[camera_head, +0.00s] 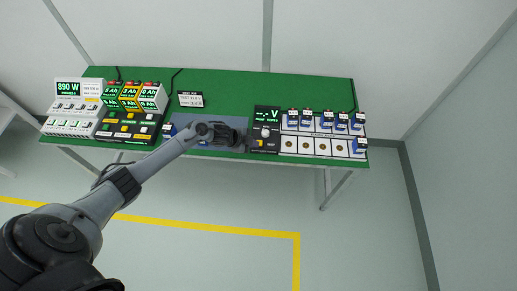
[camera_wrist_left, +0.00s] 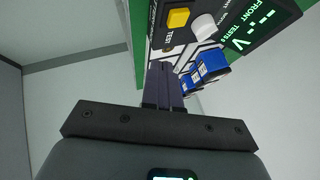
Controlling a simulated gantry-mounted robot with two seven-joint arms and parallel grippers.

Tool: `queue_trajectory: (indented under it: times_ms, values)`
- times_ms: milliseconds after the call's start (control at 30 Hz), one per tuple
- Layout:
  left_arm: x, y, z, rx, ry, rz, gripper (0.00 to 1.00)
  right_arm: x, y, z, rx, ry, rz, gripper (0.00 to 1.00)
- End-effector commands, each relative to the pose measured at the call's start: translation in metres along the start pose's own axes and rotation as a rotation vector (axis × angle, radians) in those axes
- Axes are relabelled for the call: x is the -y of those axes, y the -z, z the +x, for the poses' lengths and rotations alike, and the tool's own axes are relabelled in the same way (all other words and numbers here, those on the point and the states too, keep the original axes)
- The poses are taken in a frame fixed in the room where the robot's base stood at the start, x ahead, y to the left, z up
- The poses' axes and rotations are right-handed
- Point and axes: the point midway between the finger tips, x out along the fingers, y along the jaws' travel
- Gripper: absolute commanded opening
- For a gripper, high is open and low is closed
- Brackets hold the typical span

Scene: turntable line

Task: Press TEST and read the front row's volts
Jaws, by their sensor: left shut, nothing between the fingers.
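The tester (camera_head: 267,114) is a dark panel right of the table's middle. Its green display (camera_wrist_left: 262,28) shows dashes and a V, with the word FRONT beside them; no number reads there. The yellow TEST button (camera_wrist_left: 178,18) shows in the left wrist view, beside a white knob (camera_wrist_left: 204,26). The head view shows the knob (camera_head: 265,132) too. My left gripper (camera_head: 243,141) is at the tester's left edge. In the left wrist view its fingers (camera_wrist_left: 161,70) are shut and empty, pointing at the panel, apart from the yellow button.
Right of the tester, a white rack (camera_head: 312,146) has several blue blocks (camera_head: 307,121) in its back row and round-marked places in front. A power meter reading 890 W (camera_head: 70,88) and several Ah units (camera_head: 130,92) stand at the left. A small sign (camera_head: 190,99) stands behind my left arm.

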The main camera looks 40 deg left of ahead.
Motion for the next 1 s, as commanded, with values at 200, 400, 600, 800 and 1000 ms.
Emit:
queue_trajectory:
  times_ms: [200, 400, 600, 800, 1000]
  values:
    - [0.051, 0.011, -0.007, -0.013, 0.076, 0.035, 0.0, 0.002, -0.004, 0.014, -0.002, 0.004, 0.003, 0.43]
    - [0.067, 0.021, -0.01, -0.025, 0.1, 0.042, 0.0, 0.003, -0.005, 0.017, -0.003, 0.006, 0.005, 0.43]
    - [0.068, 0.022, -0.011, -0.027, 0.102, 0.043, 0.0, 0.003, -0.004, 0.016, -0.003, 0.005, 0.005, 0.43]
    - [0.067, 0.022, -0.01, -0.027, 0.102, 0.043, 0.0, 0.002, -0.005, 0.016, -0.003, 0.002, 0.001, 0.43]
    - [0.065, 0.018, -0.005, -0.027, 0.101, 0.042, 0.0, 0.0, -0.007, 0.022, -0.002, -0.003, -0.004, 0.43]
